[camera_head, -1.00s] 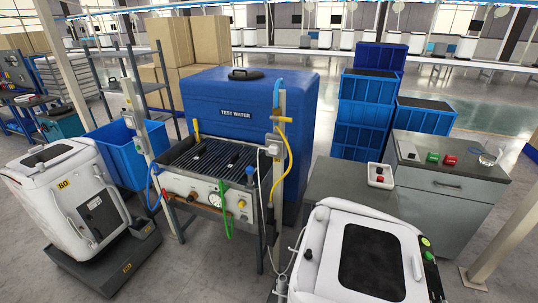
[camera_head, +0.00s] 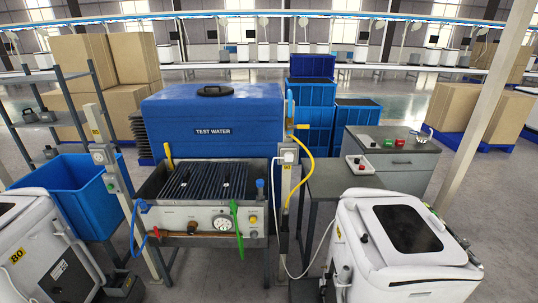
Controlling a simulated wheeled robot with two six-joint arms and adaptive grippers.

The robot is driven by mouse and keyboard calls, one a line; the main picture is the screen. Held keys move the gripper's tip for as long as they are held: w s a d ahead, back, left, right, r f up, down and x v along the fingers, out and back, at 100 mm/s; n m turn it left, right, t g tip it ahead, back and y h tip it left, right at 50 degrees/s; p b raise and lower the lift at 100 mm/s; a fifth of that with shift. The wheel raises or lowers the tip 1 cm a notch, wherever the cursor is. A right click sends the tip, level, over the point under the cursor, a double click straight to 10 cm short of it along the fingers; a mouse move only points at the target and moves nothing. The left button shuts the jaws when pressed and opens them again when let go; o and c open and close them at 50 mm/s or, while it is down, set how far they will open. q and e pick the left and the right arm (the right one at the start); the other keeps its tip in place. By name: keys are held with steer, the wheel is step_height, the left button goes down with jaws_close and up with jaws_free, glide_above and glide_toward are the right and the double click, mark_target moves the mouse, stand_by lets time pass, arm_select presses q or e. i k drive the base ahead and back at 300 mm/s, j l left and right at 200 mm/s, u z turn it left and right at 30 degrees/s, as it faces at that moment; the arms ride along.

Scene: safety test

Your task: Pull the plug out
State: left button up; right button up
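A small white plug or socket box (camera_head: 289,156) sits on the upright post at the right front corner of the test bench. At this size I cannot tell plug from socket. A thin white cable (camera_head: 277,215) hangs from it, loops low and runs up towards the white machine (camera_head: 395,245) at the right. The test bench (camera_head: 205,218) has a slatted top, a gauge and a blue tank (camera_head: 215,112) marked TEST WATER behind it. Neither of my grippers is in view.
A second white machine (camera_head: 38,255) stands at the left, partly cut off. A blue bin (camera_head: 75,190) is beside it. A grey table (camera_head: 335,180) and a cabinet (camera_head: 395,165) with small switch boxes stand right of the post. Blue crates (camera_head: 312,115) are stacked behind.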

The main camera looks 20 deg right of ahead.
mark_target(287, 157)
steer(key=i+j, duration=0.25)
steer(key=i, duration=0.15)
steer(key=i+j+z, duration=0.1)
steer(key=i+j, duration=0.15)
steer(key=i, duration=0.2)
